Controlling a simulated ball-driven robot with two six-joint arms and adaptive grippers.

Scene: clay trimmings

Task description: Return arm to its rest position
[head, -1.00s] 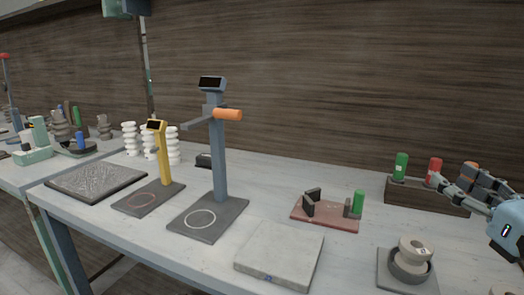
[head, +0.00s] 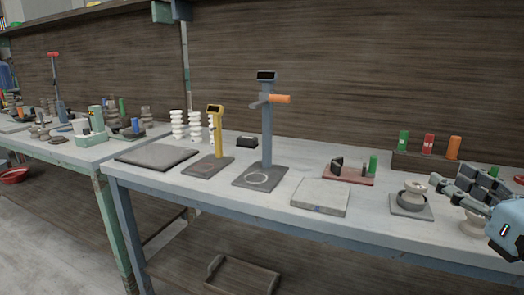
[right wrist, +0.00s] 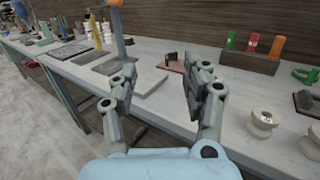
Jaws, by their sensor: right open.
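My right gripper (head: 465,190) is at the right edge of the head view, over the right part of the workbench (head: 360,228). In the right wrist view its two fingers (right wrist: 160,95) stand wide apart, with nothing between them. A white spool-shaped piece (head: 415,189) in a dark ring on a grey plate (head: 410,212) is just left of it. Another pale spool piece (head: 474,225) is partly hidden under it; a similar piece (right wrist: 263,120) shows in the right wrist view. My left gripper does not show.
A grey press stand with an orange handle (head: 280,99) and a yellow stand (head: 217,140) rise from the bench. A light slab (head: 320,197) lies near the front edge. A dark rack (head: 420,163) holds green, red and orange cylinders. A red bowl (head: 13,175) is at far left.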

